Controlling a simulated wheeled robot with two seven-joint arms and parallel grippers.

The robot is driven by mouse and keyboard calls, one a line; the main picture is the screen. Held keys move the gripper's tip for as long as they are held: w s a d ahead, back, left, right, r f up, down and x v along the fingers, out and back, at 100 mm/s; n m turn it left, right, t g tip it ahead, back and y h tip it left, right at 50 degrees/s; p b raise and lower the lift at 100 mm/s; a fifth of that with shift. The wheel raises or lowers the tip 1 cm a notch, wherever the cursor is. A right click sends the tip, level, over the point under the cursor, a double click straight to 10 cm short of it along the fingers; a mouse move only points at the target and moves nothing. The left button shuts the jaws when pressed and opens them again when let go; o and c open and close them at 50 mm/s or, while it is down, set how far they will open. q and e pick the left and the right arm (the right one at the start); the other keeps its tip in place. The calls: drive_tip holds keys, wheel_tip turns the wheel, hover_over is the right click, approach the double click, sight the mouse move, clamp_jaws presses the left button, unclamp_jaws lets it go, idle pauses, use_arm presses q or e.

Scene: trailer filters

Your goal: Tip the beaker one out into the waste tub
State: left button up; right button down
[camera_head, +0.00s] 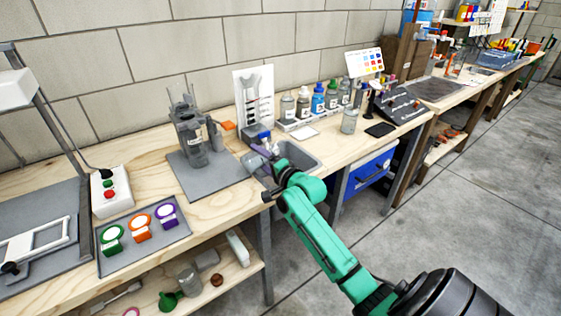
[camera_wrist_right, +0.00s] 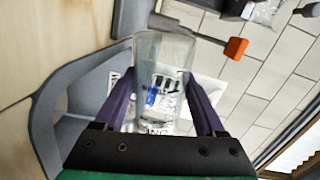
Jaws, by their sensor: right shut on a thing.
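My right gripper (camera_head: 264,154), with purple fingers, is over the grey tub (camera_head: 312,168) set in the bench. In the right wrist view the gripper (camera_wrist_right: 165,105) is shut on a clear glass beaker (camera_wrist_right: 165,60) with dark printed marks. That view is strongly rolled against the room, so the gripper looks turned over to one side. The grey tub rim (camera_wrist_right: 42,125) curves close by on the left there. In the head view the beaker is too small and hidden to make out clearly. Whether liquid is in it, I cannot tell. My left gripper is out of view.
A grey stand with a clear vessel (camera_head: 190,145) is left of the tub. Several bottles (camera_head: 318,103) stand in a rack behind it. A clear jar (camera_head: 348,122) is to the right. A blue drawer (camera_head: 370,172) is below.

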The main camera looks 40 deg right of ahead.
sight(271, 146)
drive_tip(key=shift+d+f+m+p, duration=0.2)
drive_tip(key=shift+m+p, duration=0.5)
drive_tip(key=shift+m, duration=0.2)
idle(0.9)
drive_tip(key=shift+d+r+m+p, duration=0.25)
drive_tip(key=shift+r+m+p, duration=0.25)
drive_tip(key=shift+m+p, duration=0.4)
idle(0.6)
drive_tip(key=shift+w+d+r+m+p, duration=0.1)
drive_tip(key=shift+d+r+m+p, duration=0.3)
drive_tip(key=shift+m+p, duration=0.3)
drive_tip(key=shift+d+r+m+p, duration=0.3)
drive_tip(key=shift+r+m+p, duration=0.25)
drive_tip(key=shift+m, duration=0.25)
idle(1.2)
drive_tip(key=shift+d+r+m+y+p, duration=0.2)
drive_tip(key=shift+d+m+p, duration=0.15)
drive_tip(key=shift+m, duration=0.25)
drive_tip(key=shift+d+r+m+y+p, duration=0.2)
drive_tip(key=shift+d+m, duration=0.1)
drive_tip(key=shift+m, duration=0.3)
idle(0.8)
